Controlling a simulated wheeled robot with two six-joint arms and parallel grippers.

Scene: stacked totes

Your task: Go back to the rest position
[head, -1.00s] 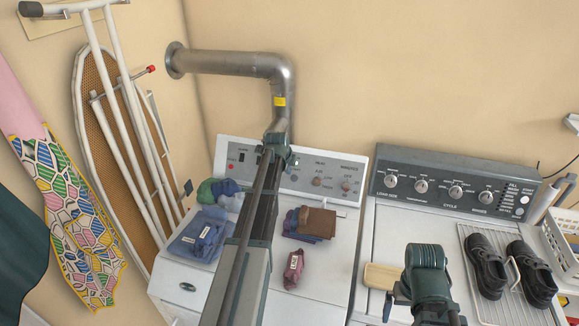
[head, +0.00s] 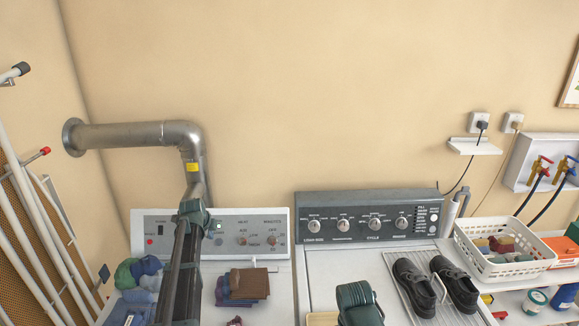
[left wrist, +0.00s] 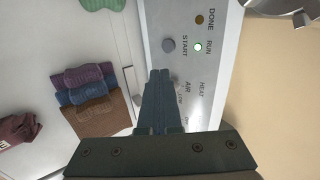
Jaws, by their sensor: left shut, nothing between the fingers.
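My left arm reaches up from the bottom left of the head view, and its far end with the left gripper (head: 198,216) is in front of the white dryer's control panel (head: 260,221), below the vent pipe. In the left wrist view the left gripper (left wrist: 157,82) is shut and empty, its fingers over the panel near the START button (left wrist: 168,46) and the lit RUN light. Part of my right arm shows at the bottom of the head view; its gripper cannot be seen.
A silver vent pipe (head: 130,136) stands close behind my left arm. Folded clothes (head: 245,286) lie on the dryer. Black shoes (head: 415,287) stand on a rack on the washer (head: 320,262), and a white basket (head: 505,268) is at the right. The wall above is clear.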

